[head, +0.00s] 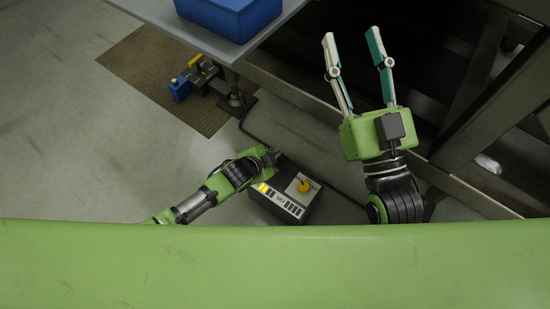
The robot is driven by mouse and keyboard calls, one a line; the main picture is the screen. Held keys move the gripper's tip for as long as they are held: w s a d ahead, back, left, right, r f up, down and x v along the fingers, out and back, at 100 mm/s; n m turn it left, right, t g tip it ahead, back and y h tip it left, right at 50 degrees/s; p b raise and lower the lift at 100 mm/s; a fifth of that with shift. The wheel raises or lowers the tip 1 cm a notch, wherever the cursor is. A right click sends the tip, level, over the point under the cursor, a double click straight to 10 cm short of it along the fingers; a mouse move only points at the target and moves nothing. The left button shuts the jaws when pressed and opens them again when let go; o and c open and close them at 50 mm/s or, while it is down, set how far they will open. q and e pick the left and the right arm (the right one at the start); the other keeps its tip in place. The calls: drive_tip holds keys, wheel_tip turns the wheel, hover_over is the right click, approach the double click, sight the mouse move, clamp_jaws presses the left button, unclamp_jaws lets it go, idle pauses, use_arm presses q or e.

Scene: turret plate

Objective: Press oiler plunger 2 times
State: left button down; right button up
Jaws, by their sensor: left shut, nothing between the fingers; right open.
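I cannot tell for sure which thing is the oiler. A dark grey box (266,206) with a yellow knob (304,186) on a light panel sits low in the middle, and the knob may be the plunger. My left gripper (275,155) is shut and empty at the box's far left edge, small and partly hidden by its own arm. I cannot tell whether it touches the box. My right gripper (350,35) is open and empty, with its fingers pointing away from me, above and to the right of the box.
A blue bin (232,14) stands on a grey tabletop (285,12) at the top. Below it, a blue, yellow and dark device (180,89) sits on a brown mat (136,72). Dark metal framework (480,75) fills the right side. The floor at left is clear.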

use_arm(q)
drive_tip(key=shift+r+p, duration=0.5)
drive_tip(key=shift+r, duration=0.2)
drive_tip(key=shift+r+p, duration=0.85)
drive_tip(key=shift+p, duration=0.2)
use_arm(e)
wheel_tip(320, 180, down, 17)
drive_tip(key=d+g+h, duration=0.2)
drive_tip(key=g+h, duration=0.1)
drive_tip(key=g, duration=0.5)
drive_tip(key=shift+s+d+f+g, duration=0.15)
drive_tip(key=shift+s+d+g, duration=0.15)
drive_tip(key=shift+g, duration=0.1)
use_arm(q)
drive_tip(key=shift+r, duration=0.1)
use_arm(e)
drive_tip(key=shift+a, duration=0.1)
